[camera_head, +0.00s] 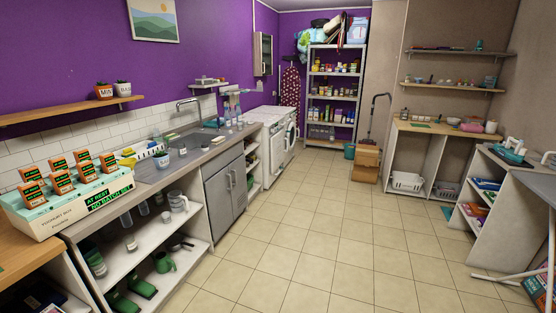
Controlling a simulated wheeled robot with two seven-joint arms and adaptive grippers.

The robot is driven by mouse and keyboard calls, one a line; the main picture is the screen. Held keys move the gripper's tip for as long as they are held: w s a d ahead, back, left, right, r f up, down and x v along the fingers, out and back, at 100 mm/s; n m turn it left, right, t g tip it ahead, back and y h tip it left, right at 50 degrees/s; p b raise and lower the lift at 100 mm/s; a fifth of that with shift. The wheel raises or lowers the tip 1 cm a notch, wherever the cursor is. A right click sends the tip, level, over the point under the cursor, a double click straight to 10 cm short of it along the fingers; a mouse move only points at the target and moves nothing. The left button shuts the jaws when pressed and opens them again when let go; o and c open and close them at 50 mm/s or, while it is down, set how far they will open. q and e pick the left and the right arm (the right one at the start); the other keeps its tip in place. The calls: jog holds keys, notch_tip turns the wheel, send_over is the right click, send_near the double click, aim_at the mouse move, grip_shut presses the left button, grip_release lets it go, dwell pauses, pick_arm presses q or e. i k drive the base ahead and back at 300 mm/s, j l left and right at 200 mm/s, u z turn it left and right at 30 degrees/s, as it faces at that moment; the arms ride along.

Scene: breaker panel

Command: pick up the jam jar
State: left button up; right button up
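I cannot pick out the jam jar with certainty. Several small jars and packets stand on the tall grey shelf unit (308,95) at the back, too small to tell apart. A small pale container with a dark top (183,151) stands on the grey counter, and I cannot tell if it is a jar. Neither of my grippers shows in the head view.
The tiled floor (275,215) is open down the middle. The counter with a sink (188,142) and open shelves lines the left. A cardboard box (366,165) stands at the back. An ironing board (540,180) juts in at right.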

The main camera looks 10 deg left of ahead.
aim_at(181, 147)
jog(key=i, duration=1.6)
jog(key=i+u, duration=0.3)
jog(key=i+l+u, duration=0.3)
jog(key=i, duration=0.15)
jog(key=i+l+u, duration=0.15)
jog(key=i+u, duration=0.25)
jog(key=i+l+u, duration=0.2)
jog(key=u, duration=0.25)
jog(key=i+l+u, duration=0.4)
jog(key=l, duration=0.2)
jog(key=l+u, duration=0.2)
jog(key=l, duration=0.15)
jog(key=i, duration=0.05)
